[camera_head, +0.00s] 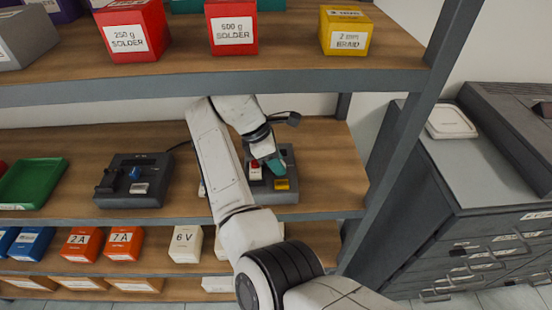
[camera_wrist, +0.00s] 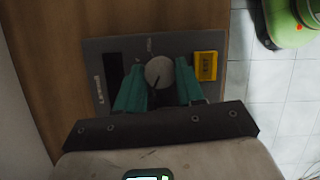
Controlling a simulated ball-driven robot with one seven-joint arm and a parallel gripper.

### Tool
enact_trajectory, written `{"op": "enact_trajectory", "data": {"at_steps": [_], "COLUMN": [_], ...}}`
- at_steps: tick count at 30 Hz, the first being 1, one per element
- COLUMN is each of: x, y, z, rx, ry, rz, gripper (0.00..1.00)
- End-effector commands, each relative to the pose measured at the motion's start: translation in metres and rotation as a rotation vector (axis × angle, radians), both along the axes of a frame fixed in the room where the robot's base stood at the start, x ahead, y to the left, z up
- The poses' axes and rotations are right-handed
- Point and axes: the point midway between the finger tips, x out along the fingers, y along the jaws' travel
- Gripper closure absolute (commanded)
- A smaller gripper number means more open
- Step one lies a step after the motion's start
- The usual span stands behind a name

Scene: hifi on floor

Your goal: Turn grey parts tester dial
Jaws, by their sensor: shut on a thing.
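The grey parts tester (camera_head: 262,188) stands on the middle shelf, partly hidden behind my arm in the head view. In the wrist view, the tester's grey panel (camera_wrist: 205,42) faces me, with a round grey dial (camera_wrist: 159,70) near its middle. A dark line marks the dial's lower edge. My gripper (camera_wrist: 160,78) has its teal fingers on either side of the dial and is shut on it. In the head view, my gripper (camera_head: 275,162) reaches down onto the tester from above, and the dial is hidden there.
The panel has a yellow labelled part (camera_wrist: 206,66) and a dark slot (camera_wrist: 113,75). A second dark device (camera_head: 133,180) with a blue knob stands to the left, beside a green tray (camera_head: 32,183). The upper shelf (camera_head: 280,82) and a right-hand post (camera_head: 405,120) border my arm's space.

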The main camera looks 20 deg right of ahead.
Motion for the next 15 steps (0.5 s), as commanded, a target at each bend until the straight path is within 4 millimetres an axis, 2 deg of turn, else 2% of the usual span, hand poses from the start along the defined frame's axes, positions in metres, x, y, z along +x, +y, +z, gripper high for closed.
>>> {"op": "enact_trajectory", "data": {"at_steps": [15], "x": [0.0037], "y": [-0.0023], "z": [0.0019], "rx": [-0.001], "ry": [0.001], "rz": [-0.438], "gripper": [0.93]}}
